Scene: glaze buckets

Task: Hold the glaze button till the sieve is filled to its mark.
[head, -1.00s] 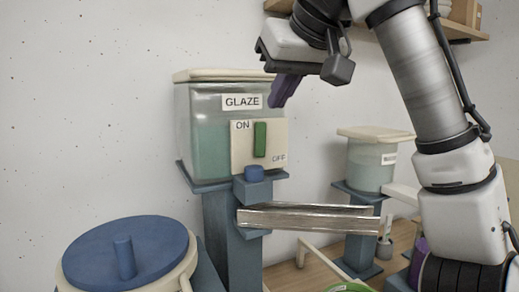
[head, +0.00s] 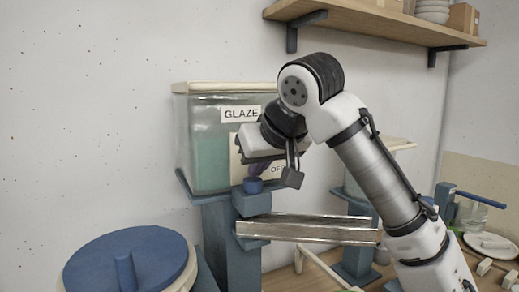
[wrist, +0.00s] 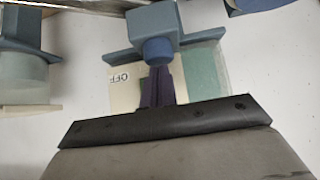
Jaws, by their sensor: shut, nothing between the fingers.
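The glaze tank (head: 208,140) is a clear box with a pale lid, a GLAZE label and green liquid inside. The blue round button (head: 253,185) sits on a blue block below its front; it also shows in the wrist view (wrist: 158,50). My gripper (head: 256,170) is shut and empty, its purple fingers pointing down just above the button. In the wrist view the fingertips (wrist: 157,70) overlap the button's edge, and I cannot tell whether they touch it. My gripper hides most of the ON/OFF panel (wrist: 124,95). I cannot make out the sieve or its mark.
A metal chute (head: 308,229) runs right from below the button. A blue-lidded bucket (head: 128,262) stands front left. A second tank (head: 400,144) is partly behind my arm. A wooden shelf (head: 380,22) hangs above. The left wall side is clear.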

